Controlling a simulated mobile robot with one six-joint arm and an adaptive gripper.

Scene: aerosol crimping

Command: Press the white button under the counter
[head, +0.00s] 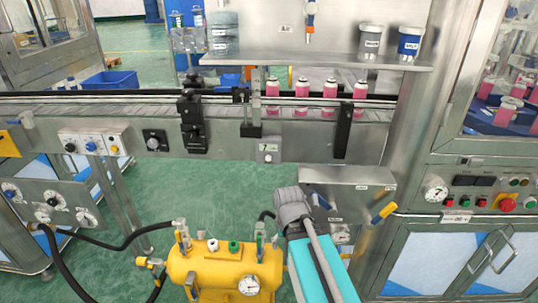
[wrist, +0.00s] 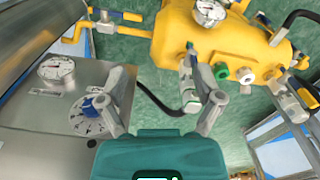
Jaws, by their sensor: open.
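The counter (head: 268,146) is a small grey box with a display reading what looks like 7, fixed below the conveyor rail in the head view. A small pale button (head: 268,158) sits just beneath its display. My gripper (wrist: 165,88) shows in the wrist view with its two grey fingers spread and nothing between them. A yellow tank and a grey panel lie beyond the fingers; the counter and button are not in that view. In the head view my arm rises from the bottom, below and right of the counter, apart from it; the fingers are not clear there.
The yellow tank (head: 220,268) with valves and a gauge stands below the counter. A steel box (head: 350,185) with a yellow-handled valve is right of my arm. Pink bottles (head: 300,95) stand on the conveyor (head: 110,108) above.

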